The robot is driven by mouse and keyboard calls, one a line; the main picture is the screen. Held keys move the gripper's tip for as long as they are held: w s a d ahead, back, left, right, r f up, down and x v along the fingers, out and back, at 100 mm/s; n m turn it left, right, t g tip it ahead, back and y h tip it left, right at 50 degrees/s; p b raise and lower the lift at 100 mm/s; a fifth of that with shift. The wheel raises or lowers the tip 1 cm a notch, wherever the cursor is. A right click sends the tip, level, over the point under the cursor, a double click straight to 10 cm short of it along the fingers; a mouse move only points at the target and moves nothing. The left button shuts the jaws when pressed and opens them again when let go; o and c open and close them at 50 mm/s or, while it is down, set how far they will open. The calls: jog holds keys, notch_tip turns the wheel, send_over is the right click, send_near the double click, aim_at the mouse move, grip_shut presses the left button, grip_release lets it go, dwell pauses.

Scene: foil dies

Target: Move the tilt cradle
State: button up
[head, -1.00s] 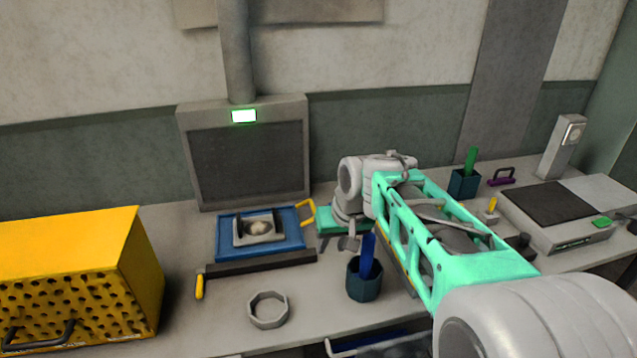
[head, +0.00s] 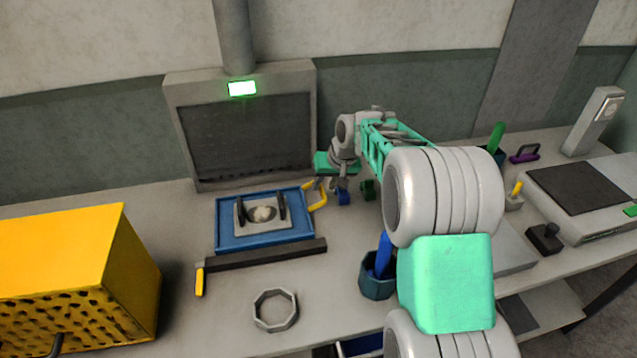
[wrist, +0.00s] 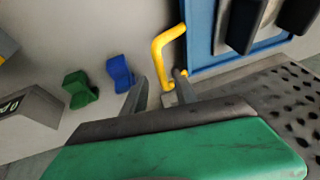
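A blue tray (head: 231,241) with a yellow handle (head: 320,197) on its right side appears to be the tilt cradle. It lies flat on the bench before the dark panel and carries a grey block (head: 243,225) with two dark uprights and a pale lump. My gripper (head: 333,184) is low over the bench beside the handle. In the wrist view my gripper (wrist: 159,92) is open, its two fingers apart. The handle (wrist: 158,55) reaches down between the fingertips, close to the right one; I cannot tell if they touch. The tray edge (wrist: 198,35) shows beyond.
Blue (head: 343,197) and green (head: 368,190) small blocks stand just right of my gripper. A dark bar (head: 265,255) with a yellow end lies in front of the tray. A yellow perforated box (head: 70,250), a grey ring (head: 275,310) and a dark cup (head: 377,275) stand nearby.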

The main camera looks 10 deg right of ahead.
jog(key=shift+w+a+f, duration=0.15)
jog(key=shift+a+f, duration=0.1)
jog(key=shift+f, duration=0.05)
grip_shut()
dwell(1.1)
jog(key=shift+a, duration=0.3)
jog(key=shift+r+b, duration=0.1)
jog(key=shift+b, duration=0.2)
